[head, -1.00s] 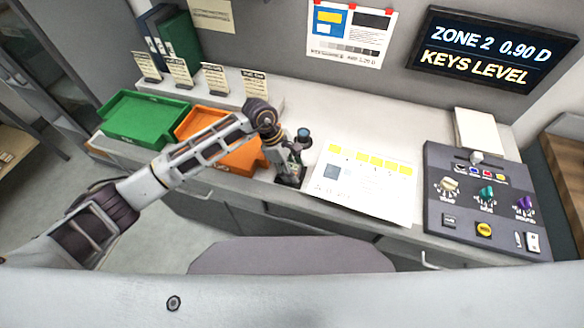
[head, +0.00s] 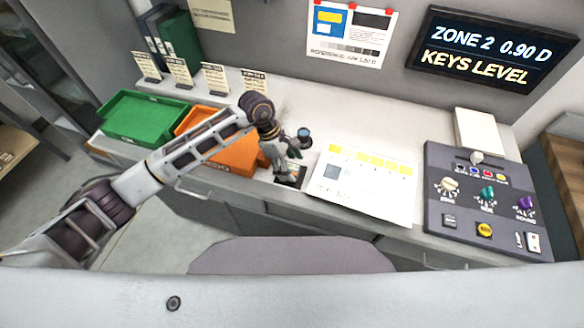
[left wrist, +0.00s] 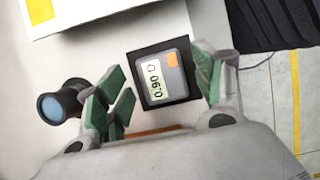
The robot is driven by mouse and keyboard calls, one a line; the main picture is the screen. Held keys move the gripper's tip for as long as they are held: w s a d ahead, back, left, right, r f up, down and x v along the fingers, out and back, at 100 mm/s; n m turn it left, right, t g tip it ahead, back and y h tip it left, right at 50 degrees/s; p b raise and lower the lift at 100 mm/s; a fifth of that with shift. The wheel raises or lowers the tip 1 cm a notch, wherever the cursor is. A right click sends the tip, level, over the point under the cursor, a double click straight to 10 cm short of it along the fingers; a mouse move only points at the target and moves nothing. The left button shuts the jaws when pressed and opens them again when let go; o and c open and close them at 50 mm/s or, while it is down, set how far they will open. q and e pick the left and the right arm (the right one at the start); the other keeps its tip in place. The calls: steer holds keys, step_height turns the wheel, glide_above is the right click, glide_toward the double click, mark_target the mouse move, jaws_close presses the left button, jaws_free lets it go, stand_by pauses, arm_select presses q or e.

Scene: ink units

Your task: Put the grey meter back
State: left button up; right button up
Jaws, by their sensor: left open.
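The grey meter (left wrist: 163,77) lies face up in a black square holder (left wrist: 188,95) in the left wrist view. In the head view the meter (head: 294,171) shows small near the counter's front edge, partly hidden by my left gripper (head: 284,158). In the left wrist view my left gripper (left wrist: 165,86) is open, with green-padded fingers on either side of the meter and a visible gap to each. My right gripper is not in view.
A loupe with a blue lens (head: 304,134) stands close beside my left fingers. An orange tray (head: 228,158) and a green tray (head: 140,118) are left. A printed sheet (head: 365,185) lies right of the meter, then a control panel (head: 480,205).

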arm_select(q)
steer(key=b+v, duration=0.2)
steer(key=v, duration=0.8)
steer(key=shift+a, duration=0.1)
stand_by(0.3)
stand_by(1.3)
